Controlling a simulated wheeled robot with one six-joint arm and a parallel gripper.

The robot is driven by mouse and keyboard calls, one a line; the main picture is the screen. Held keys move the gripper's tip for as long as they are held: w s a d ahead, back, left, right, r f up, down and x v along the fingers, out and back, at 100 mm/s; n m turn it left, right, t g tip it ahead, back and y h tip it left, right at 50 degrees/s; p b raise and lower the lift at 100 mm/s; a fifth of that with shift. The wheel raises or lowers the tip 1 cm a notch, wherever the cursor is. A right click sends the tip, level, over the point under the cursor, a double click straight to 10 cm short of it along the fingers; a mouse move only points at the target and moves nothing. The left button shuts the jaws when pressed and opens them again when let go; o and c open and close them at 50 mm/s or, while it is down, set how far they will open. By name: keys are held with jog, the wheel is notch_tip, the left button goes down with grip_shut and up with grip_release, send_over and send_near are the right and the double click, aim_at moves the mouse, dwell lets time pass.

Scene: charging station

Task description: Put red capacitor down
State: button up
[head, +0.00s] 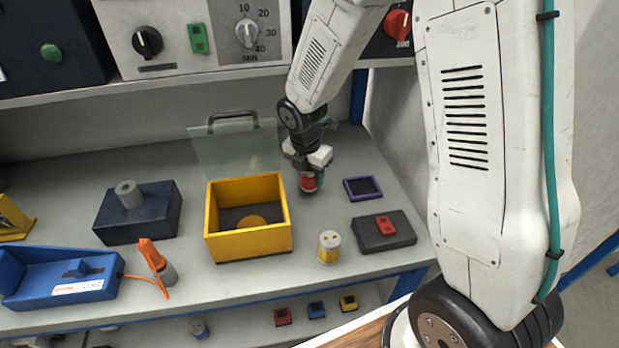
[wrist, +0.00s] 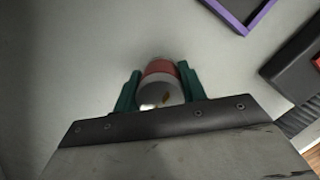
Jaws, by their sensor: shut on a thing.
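The red capacitor (head: 308,183) is held by my gripper (head: 309,172) at the back of the grey bench, between the yellow box and the purple frame. In the wrist view the red capacitor (wrist: 161,68) sits between the two green fingers of my gripper (wrist: 159,88), its grey end facing the camera. The fingers are shut on its sides. It is at or close above the bench top (wrist: 60,60); I cannot tell whether it touches.
A yellow open box (head: 250,243) with a raised clear lid (head: 232,152) stands left of my gripper. A small purple frame (head: 362,188) and a black block with a red switch (head: 372,232) are to the right. A yellow-and-white cylinder (head: 329,249) stands in front.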

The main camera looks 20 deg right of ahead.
jog(key=shift+f, duration=0.8)
jog(key=shift+f, duration=0.1)
jog(key=o, duration=1)
